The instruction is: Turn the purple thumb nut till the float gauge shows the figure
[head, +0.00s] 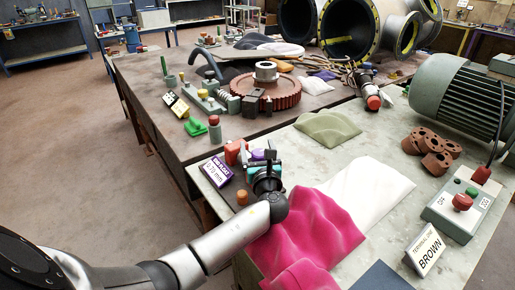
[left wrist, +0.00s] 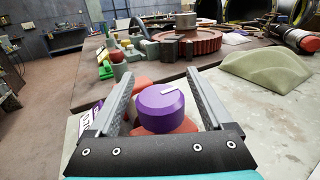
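The purple thumb nut (left wrist: 161,108) is a short round knob with a white line on its top. In the left wrist view it stands between the two fingers of my left gripper (left wrist: 162,76), with a gap visible on both sides. A red body (left wrist: 176,126) shows beneath it. A purple-and-white sign (head: 216,170) appears to read 0.70 mm. I cannot make out a gauge reading. My right gripper is not in view.
Pink cloth (head: 318,232) and white cloth (head: 368,190) lie right of my left arm. An orange knob (head: 242,197) stands near the sign. A control box (head: 458,208), a BROWN sign (head: 427,250) and a motor (head: 462,92) are on the right. A red gear wheel (head: 270,95) lies on the farther table.

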